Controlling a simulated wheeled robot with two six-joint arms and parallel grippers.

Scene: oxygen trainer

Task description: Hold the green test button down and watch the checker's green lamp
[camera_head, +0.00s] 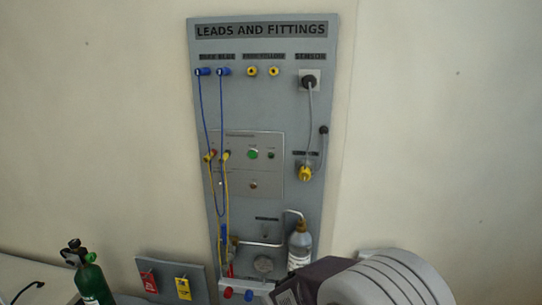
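The green test button (253,154) is a bright green round cap on the checker plate (245,175), in the middle of the grey wall panel. A smaller dark green round part (271,155), which looks like the checker's lamp, sits just right of it. It looks dark, but it is too small to tell for sure whether it is lit. Two yellow plugs, a left one (210,156) and a right one (227,155), sit at the checker's upper left. Nothing covers the button.
Blue leads hang from blue plugs (221,71) at the panel's upper left. A grey cable (309,110) runs down the right side. A bottle (299,248) stands at the lower right. A green cylinder (90,279) and a tag board (190,267) are at lower left.

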